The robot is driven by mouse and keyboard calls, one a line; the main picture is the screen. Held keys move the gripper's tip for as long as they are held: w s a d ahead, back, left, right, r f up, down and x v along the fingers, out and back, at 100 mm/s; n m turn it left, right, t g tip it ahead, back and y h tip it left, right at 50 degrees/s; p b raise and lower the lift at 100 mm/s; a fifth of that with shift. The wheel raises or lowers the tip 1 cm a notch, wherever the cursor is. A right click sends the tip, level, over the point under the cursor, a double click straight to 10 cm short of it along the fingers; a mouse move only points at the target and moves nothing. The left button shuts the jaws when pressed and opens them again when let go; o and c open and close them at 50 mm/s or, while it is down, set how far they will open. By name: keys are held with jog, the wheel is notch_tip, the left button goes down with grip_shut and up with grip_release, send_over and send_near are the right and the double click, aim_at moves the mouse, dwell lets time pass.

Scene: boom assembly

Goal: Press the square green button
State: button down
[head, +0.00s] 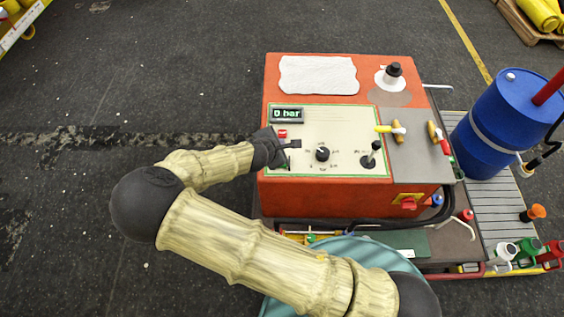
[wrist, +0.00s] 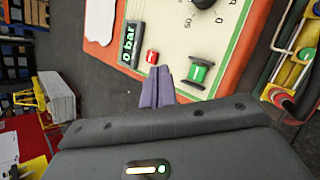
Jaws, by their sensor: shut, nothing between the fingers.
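The square green button (wrist: 199,73) sits in a dark mount on the cream panel (wrist: 165,22) in the wrist view. In the head view it is not clear, with my gripper over that part of the panel. My gripper (wrist: 161,73) is shut and empty. Its fingertips are over the panel's edge, left of the green button and just below a small red button (wrist: 152,56). In the head view my gripper (head: 294,144) is at the panel's left side, by the red button (head: 282,133). I cannot tell whether the fingers touch the panel.
The panel lies on an orange box (head: 330,200) with a "0 bar" display (head: 287,114), a black knob (head: 322,154) and a black lever (head: 371,157). Yellow-handled valves (head: 397,129) are on the right. A blue barrel (head: 500,115) stands beyond. The floor at left is clear.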

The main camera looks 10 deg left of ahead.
notch_tip(320, 180, down, 6)
jog(key=b, duration=0.5)
jog(key=shift+f, duration=0.2)
jog(key=shift+f+b, duration=0.6)
jog(key=shift+f, duration=0.4)
dwell(0.8)
jog(key=shift+f, duration=0.4)
jog(key=shift+f+b, duration=0.45)
jog(key=shift+f, duration=0.05)
dwell(0.8)
jog(key=shift+r, duration=0.1)
jog(key=shift+r+p, duration=0.85)
jog(key=shift+r, duration=0.1)
jog(key=shift+r+p, duration=2.05)
jog(key=shift+r, duration=0.35)
